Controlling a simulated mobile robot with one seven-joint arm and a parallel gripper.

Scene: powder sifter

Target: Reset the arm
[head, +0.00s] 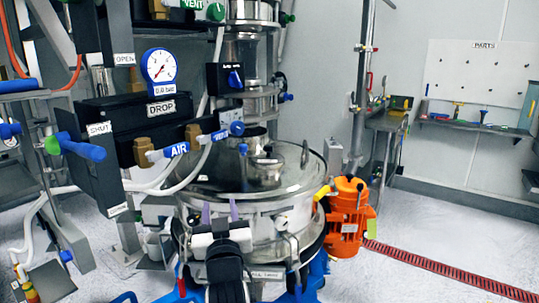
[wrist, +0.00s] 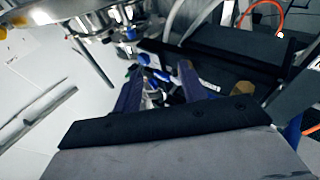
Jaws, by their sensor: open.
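My gripper (head: 220,211) is low in the middle of the head view, in front of the round steel sifter (head: 250,195). Its two purple fingers point up and stand apart, with nothing seen between them. In the wrist view my gripper (wrist: 158,78) also shows its fingers spread. Behind them are valve handles and a dark panel, apparently not held. From the head view I cannot tell how far the fingers are from the sifter's side.
A black control box (head: 125,125) with a gauge (head: 160,66) and blue-handled valves stands at left. An orange motor (head: 347,215) is at the sifter's right. A red floor grate (head: 450,270) crosses the floor. A shelf (head: 470,127) and parts board (head: 480,75) are at the back right.

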